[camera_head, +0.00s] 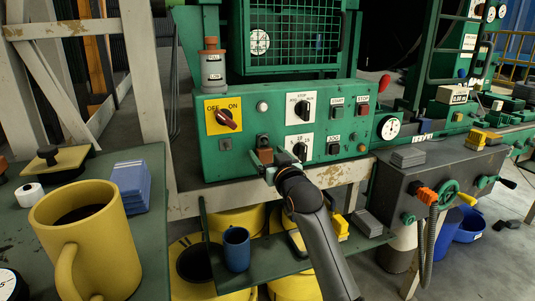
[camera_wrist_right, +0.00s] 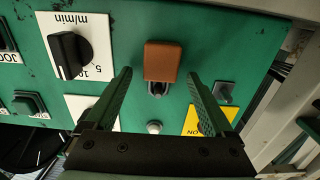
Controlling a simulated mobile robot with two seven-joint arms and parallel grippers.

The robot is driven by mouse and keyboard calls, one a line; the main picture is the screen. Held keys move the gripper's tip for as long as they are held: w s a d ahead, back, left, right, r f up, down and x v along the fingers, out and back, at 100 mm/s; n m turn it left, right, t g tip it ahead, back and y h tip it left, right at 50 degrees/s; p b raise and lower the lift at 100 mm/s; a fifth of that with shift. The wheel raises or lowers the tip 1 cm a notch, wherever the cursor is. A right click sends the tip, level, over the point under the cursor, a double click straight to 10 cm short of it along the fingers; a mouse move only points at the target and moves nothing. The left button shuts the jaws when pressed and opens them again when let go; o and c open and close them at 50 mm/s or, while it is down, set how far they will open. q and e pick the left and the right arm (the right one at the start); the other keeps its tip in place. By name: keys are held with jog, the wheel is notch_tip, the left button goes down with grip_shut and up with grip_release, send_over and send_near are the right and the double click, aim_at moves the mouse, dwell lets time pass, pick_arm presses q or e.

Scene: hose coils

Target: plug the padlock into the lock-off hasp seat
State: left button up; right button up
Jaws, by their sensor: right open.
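The padlock is a copper-brown block (camera_head: 265,156) near the lower edge of the green control panel (camera_head: 248,172). In the right wrist view the padlock (camera_wrist_right: 162,62) appears against the panel, with a small grey metal piece (camera_wrist_right: 157,90) at one end, apparently the shackle at the hasp seat. How deep it sits cannot be told. My right gripper (camera_head: 268,170) is at the panel, just in front of the padlock. In its wrist view my right gripper (camera_wrist_right: 160,76) is open, its fingers apart on either side of the padlock with gaps visible. My left gripper is not in view.
A yellow OFF/ON switch (camera_head: 224,115) and black knobs (camera_head: 301,151) flank the spot. A lower shelf holds a blue mug (camera_head: 237,248). A large yellow mug (camera_head: 85,235) and blue blocks (camera_head: 131,186) stand on the left table. A grey box with a hose (camera_head: 432,220) is right.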

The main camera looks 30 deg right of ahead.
aim_at(266, 152)
jog(key=shift+w, duration=0.2)
grip_shut()
jog(key=c, duration=0.7)
grip_release()
grip_shut()
jog(key=shift+s, duration=0.4)
jog(key=shift+p+v, duration=1.2)
jog(key=shift+v, duration=0.3)
